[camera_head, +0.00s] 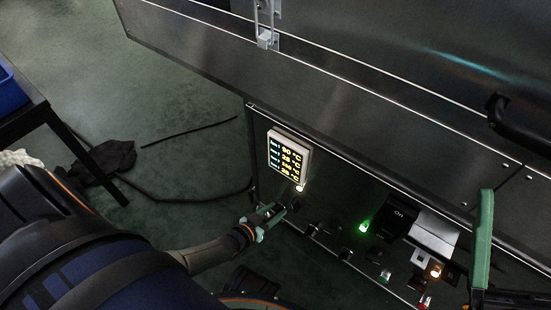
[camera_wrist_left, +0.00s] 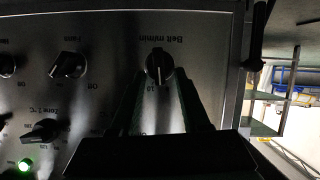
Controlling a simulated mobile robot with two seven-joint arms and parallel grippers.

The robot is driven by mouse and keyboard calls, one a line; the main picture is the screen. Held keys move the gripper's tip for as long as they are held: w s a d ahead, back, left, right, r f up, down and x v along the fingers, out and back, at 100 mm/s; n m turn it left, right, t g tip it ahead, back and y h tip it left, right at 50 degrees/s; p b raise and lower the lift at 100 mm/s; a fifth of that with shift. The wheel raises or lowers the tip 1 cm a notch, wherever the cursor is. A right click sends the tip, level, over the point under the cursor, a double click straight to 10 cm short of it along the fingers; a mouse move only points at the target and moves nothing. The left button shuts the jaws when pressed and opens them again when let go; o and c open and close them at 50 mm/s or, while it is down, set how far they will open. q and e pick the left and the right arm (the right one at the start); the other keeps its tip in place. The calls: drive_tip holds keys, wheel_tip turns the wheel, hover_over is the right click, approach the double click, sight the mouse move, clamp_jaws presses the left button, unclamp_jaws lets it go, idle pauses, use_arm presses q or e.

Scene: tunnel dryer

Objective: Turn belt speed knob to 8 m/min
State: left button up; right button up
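The belt speed knob (camera_wrist_left: 158,66) is a round dark knob with a ridge on the metal panel, under an upside-down "Belt m/min" label in the left wrist view. Its ridge looks nearly vertical in that picture. My left gripper (camera_head: 268,215) is at the panel's left part in the head view. In the left wrist view its dark fingers (camera_wrist_left: 160,95) stand apart on either side of the line to the knob, with nothing seen between them; contact cannot be told. A green finger of my right gripper (camera_head: 483,240) shows at the right.
A lit temperature display (camera_head: 289,156) is above the knobs. Other knobs (camera_wrist_left: 68,66) sit beside the belt knob. A green lamp (camera_head: 363,227) and an orange lamp (camera_head: 435,271) glow on the panel. A dark cable (camera_head: 180,193) lies on the floor at left.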

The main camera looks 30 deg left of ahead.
use_arm(q)
clamp_jaws()
idle(0.3)
drive_tip(key=shift+a+n+h, duration=0.25)
drive_tip(key=shift+n+h, duration=0.55)
drive_tip(key=shift+n, duration=0.1)
unclamp_jaws()
